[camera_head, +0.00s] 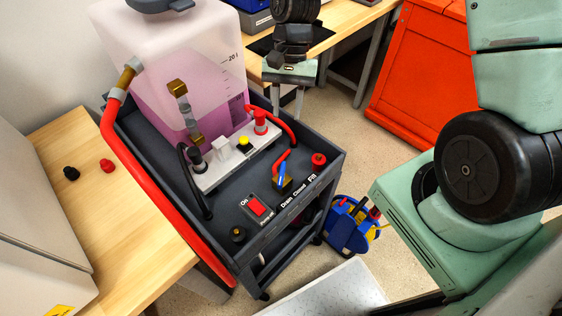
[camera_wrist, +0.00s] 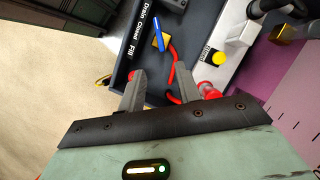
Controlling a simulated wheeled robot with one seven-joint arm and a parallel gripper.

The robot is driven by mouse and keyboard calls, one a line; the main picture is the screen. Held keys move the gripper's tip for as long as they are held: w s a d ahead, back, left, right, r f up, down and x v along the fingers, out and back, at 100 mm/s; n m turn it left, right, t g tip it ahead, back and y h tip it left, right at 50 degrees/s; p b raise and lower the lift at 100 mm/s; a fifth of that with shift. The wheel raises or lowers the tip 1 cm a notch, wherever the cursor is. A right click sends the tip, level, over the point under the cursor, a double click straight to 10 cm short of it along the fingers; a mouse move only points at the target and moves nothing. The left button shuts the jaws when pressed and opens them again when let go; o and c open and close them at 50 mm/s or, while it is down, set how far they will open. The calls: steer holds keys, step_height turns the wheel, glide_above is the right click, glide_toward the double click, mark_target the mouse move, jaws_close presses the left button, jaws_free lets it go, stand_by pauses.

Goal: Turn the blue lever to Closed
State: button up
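The blue lever (camera_head: 282,171) sits on a small brass valve (camera_head: 285,184) on the dark cart, behind the labels Drain, Closed and Fill (camera_head: 298,192). In the wrist view the lever (camera_wrist: 158,33) runs roughly along the label row (camera_wrist: 142,32), with its long end toward the Drain side. A red hose joins the valve. My gripper (camera_head: 287,110) is beyond the cart's far side in the head view, fingers apart and empty. In the wrist view the fingers (camera_wrist: 160,78) are apart from the lever, which shows beyond their tips.
The cart (camera_head: 228,222) carries a pink-filled tank (camera_head: 200,60), a white pump block (camera_head: 235,155), a red switch (camera_head: 257,207), and red and black caps. A wooden bench (camera_head: 130,240) stands left.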

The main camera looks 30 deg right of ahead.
mark_target(282, 170)
steer(key=p+x, duration=0.1)
steer(key=x, duration=1.5)
steer(key=shift+s, duration=0.1)
steer(key=shift+c, duration=0.3)
jaws_close()
